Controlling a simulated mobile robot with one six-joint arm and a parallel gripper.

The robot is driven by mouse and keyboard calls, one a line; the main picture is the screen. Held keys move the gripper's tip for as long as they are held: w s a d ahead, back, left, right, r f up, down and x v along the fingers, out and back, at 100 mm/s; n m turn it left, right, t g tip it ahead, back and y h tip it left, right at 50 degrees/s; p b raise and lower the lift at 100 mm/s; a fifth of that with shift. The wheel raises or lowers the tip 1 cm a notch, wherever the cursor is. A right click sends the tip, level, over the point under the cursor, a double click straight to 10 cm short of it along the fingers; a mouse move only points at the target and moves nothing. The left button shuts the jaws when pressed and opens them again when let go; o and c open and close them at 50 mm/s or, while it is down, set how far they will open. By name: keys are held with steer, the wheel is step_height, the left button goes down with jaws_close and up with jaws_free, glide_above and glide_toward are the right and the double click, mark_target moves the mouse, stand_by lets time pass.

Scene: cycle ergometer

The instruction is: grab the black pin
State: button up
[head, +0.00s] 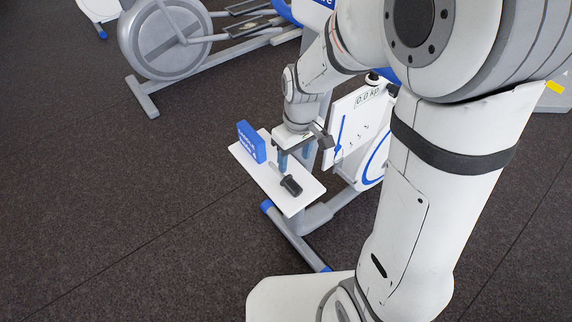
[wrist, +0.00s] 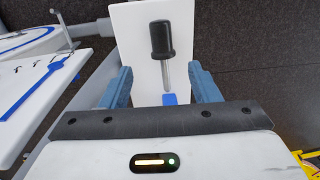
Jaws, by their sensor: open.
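The black pin (head: 291,185) lies on a small white shelf (head: 301,203), its black knob toward the shelf's near right end and its metal shaft pointing toward a blue box (head: 251,142). In the wrist view the pin's knob (wrist: 162,38) is ahead of the fingertips, and its shaft runs back between the two fingers. My gripper (head: 295,160) is open and empty, fingers pointing down at the shelf; its blue fingers also show in the wrist view (wrist: 161,78). I cannot tell its exact height above the shelf.
A white ergometer panel (head: 352,118) with a scale and blue pointer stands close right of my gripper. A grey frame with blue feet (head: 295,237) is under the shelf. Another exercise machine (head: 168,40) stands at the back left. The dark floor on the left is clear.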

mark_target(291, 181)
steer(key=f, duration=0.3)
steer(key=f+b, duration=0.1)
steer(key=f, duration=0.2)
steer(key=a+f, duration=0.1)
steer(key=f, duration=0.3)
steer(key=shift+s, duration=0.2)
